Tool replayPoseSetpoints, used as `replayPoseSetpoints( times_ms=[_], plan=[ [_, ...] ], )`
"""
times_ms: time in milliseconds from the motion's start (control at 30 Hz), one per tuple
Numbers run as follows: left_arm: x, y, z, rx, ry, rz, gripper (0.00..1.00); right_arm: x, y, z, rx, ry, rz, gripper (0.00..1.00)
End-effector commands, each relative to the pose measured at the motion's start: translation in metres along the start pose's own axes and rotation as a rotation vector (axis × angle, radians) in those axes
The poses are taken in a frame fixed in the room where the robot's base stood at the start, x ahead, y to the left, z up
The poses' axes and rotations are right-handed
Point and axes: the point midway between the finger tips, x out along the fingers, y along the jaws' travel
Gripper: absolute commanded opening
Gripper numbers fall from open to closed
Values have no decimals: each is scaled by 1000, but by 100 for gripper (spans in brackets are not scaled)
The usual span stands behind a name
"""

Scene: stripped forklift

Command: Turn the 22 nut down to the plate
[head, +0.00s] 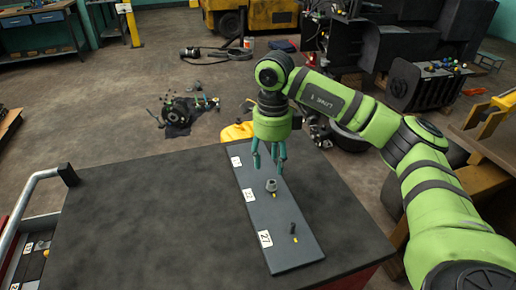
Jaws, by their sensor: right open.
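A dark plate (286,251) lies along the right side of the cart top, with white number labels down its left edge. The 22 nut (271,185) is a small grey piece beside the middle label, and it seems to sit on a stud there. Whether it touches the plate cannot be told. My right gripper (268,165) points down with fingers apart and empty, just above and slightly behind the nut. A bare dark stud (293,229) stands beside the 27 label (264,239). The plate's far position is partly hidden by my gripper. My left gripper is not in view.
The dark cart top (150,220) is clear to the left of the plate. A metal handle (25,200) and an open drawer (35,250) are at the left. Machine parts (180,110) lie on the floor behind. The stripped forklift (430,40) stands at the back right.

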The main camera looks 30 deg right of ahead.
Motion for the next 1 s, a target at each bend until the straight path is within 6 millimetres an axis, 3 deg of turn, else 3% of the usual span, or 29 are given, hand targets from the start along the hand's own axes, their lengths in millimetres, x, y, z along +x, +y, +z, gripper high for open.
replayPoseSetpoints(
  times_ms=[167, 600, 933, 1000],
  plan=[
    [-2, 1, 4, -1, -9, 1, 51, 11, -2, -3, 5, 6, -5, 49],
    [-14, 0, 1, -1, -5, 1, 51, 65, -2, -2, 3, 3, -3, 49],
    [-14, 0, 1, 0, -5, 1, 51, 70, -2, -1, 3, 1, -4, 49],
    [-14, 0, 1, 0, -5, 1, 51, 70, -2, -1, 3, 1, -4, 21]
  ],
)
